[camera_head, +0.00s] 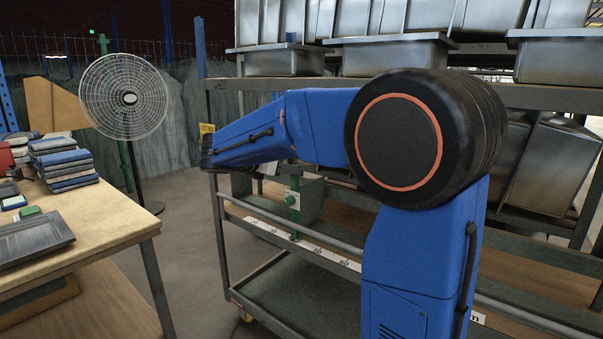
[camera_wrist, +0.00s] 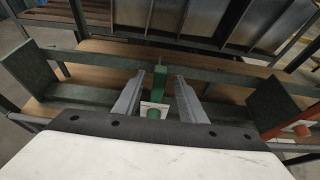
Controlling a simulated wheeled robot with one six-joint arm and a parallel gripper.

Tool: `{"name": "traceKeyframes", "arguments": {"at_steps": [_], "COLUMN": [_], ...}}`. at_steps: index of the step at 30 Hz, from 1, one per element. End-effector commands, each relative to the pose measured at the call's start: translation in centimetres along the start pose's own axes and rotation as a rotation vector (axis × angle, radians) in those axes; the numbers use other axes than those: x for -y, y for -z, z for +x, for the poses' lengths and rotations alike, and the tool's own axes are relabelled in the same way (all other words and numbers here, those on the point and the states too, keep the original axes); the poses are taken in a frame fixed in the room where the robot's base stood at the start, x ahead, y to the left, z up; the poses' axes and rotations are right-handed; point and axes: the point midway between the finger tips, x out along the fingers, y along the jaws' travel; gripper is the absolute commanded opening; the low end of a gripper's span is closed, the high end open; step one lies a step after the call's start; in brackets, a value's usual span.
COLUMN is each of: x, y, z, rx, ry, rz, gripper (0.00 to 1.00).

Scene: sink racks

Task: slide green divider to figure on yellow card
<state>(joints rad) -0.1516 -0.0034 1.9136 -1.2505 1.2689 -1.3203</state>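The green divider (camera_head: 293,196) stands upright on the long rail of the rack in the head view. In the wrist view the green divider (camera_wrist: 159,82) shows between the two grey fingers of my gripper (camera_wrist: 160,77), with a gap on either side. My gripper is open and holds nothing. In the head view it is mostly hidden by my blue arm. A small yellow card (camera_head: 207,128) shows at the rack's left end post, just above my arm; its figure is too small to read. A white number strip (camera_head: 300,245) runs along the lower rail, partly covered by my arm.
Metal pans (camera_head: 395,55) fill the rack's upper shelf. A dark end plate (camera_wrist: 273,108) and an orange part (camera_wrist: 300,129) stand right of the fingers in the wrist view. A work table (camera_head: 100,235) and a fan (camera_head: 124,97) stand left, with open floor between table and rack.

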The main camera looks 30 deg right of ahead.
Motion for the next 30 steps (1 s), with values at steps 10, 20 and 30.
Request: {"name": "traceKeyframes", "arguments": {"at_steps": [10, 20, 30], "x": [0.1, 0.0, 0.0], "y": [0.0, 0.0, 0.0], "z": [5.8, 8.3, 8.4], "rx": [0.000, 0.000, 0.000], "ry": [0.003, -0.001, -0.001], "rz": [0.000, 0.000, 0.000], "gripper": [0.38, 0.38, 0.23]}}
